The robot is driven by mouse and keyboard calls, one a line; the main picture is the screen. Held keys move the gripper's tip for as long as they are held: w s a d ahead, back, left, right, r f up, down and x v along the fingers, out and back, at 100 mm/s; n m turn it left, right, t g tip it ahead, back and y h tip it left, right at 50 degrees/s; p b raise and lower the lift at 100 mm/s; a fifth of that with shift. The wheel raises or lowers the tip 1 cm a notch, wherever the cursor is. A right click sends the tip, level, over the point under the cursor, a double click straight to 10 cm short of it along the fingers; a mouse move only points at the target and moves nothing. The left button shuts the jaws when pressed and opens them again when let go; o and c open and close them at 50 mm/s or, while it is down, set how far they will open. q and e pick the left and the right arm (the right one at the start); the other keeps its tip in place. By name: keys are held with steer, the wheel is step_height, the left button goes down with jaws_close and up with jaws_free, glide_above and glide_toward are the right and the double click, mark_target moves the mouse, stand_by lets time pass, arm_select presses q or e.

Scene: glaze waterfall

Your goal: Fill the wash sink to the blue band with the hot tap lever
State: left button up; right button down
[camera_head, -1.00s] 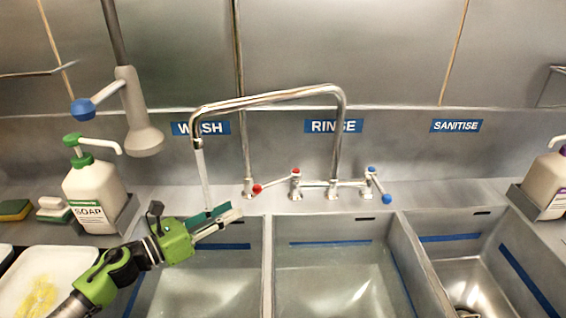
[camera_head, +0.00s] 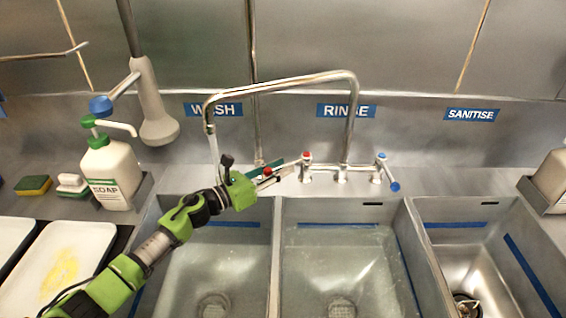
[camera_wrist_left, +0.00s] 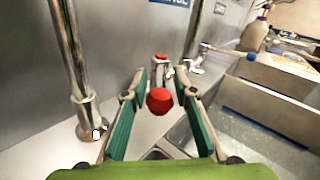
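The hot tap lever has a red ball end (camera_wrist_left: 159,100) and a red-capped valve (camera_head: 306,157). My left gripper (camera_head: 280,172) is at the lever. In the left wrist view its green-padded fingers are open, with the red ball between them and gaps on both sides. The swivel spout (camera_head: 209,118) points over the wash sink (camera_head: 190,262), and a thin stream of water (camera_head: 214,150) falls from it. A blue band (camera_head: 232,224) runs along the wash sink's back wall. The drain shows at the bottom; the exact water level is hard to tell. My right gripper is out of view.
The blue cold lever (camera_head: 388,172) is right of the hot one. Rinse (camera_head: 335,265) and sanitise (camera_head: 470,258) sinks lie to the right. A soap bottle (camera_head: 110,172), sponges (camera_head: 34,184) and a tray (camera_head: 90,240) are at left. A vertical pipe stands near the gripper.

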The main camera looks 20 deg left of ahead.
arm_select(q)
steer(key=shift+w+d, duration=0.35)
steer(key=shift+w, duration=0.1)
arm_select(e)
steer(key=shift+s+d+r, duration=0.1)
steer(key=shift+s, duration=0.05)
arm_select(q)
jaws_close()
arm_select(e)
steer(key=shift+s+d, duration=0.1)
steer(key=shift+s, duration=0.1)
